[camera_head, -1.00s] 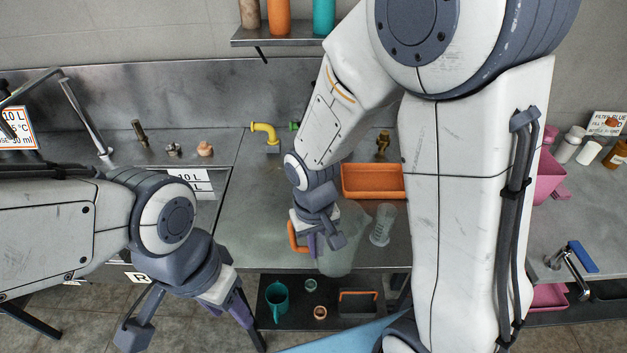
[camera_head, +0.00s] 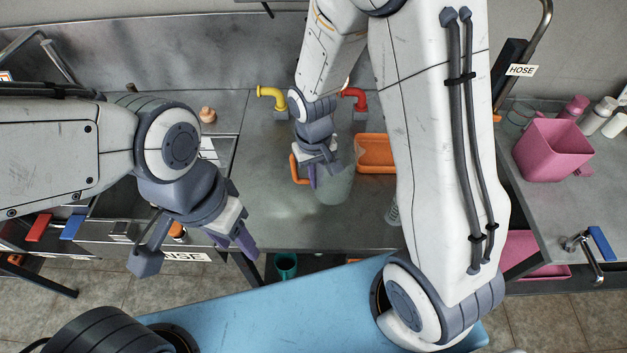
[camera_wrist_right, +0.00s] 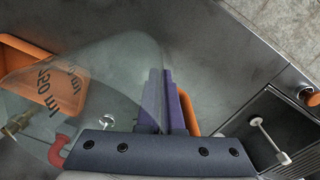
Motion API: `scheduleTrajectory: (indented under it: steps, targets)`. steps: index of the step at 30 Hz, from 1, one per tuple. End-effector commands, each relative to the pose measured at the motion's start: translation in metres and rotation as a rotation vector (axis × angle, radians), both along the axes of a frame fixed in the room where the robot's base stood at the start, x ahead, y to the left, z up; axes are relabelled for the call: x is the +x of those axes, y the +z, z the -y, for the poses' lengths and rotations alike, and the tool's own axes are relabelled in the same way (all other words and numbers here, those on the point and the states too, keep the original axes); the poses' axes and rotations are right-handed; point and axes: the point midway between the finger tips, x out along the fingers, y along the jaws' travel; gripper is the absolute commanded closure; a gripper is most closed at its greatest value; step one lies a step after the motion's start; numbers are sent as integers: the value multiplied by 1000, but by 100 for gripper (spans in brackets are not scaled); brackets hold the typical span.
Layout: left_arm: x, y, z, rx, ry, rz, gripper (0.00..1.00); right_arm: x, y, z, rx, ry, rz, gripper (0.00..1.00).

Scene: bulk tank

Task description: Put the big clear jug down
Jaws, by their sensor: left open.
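The big clear jug (camera_head: 336,188) is see-through, with an orange handle on its left side. It is upright or nearly so over the steel bench, left of the orange tray. I cannot tell whether its base touches the bench. My right gripper (camera_head: 314,176) is at the handle side and appears shut on the jug. In the right wrist view its purple fingers (camera_wrist_right: 165,108) stand between the jug's clear body (camera_wrist_right: 110,75) and the orange handle (camera_wrist_right: 187,112). My left gripper (camera_head: 200,255) is open and empty, in front of the bench at the left.
The orange tray (camera_head: 375,151) lies right of the jug. A clear graduated cylinder (camera_head: 392,209) is partly hidden behind my right arm. A yellow tap (camera_head: 272,96) and a red tap (camera_head: 355,98) stand behind. Bare bench (camera_head: 260,190) lies left of the jug.

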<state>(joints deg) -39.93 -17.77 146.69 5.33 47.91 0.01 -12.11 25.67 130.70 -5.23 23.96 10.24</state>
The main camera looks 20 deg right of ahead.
Motion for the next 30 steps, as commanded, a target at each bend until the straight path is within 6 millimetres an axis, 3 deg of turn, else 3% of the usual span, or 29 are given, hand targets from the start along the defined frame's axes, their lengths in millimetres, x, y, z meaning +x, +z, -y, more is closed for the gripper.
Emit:
scheduleTrajectory:
  steps: [5, 15, 28, 30]
  targets:
    - [0, 5, 0, 0, 0, 0, 50, 18, -10, -1, 0, -2, 0, 100]
    - [0, 13, 0, 0, 1, 0, 50, 19, -49, 0, 0, -3, -2, 100]
    - [0, 8, 0, 0, 1, 0, 50, 20, -57, -1, 1, -4, 1, 100]
    - [0, 10, 0, 0, 1, 0, 50, 20, -55, -1, 1, -4, 1, 74]
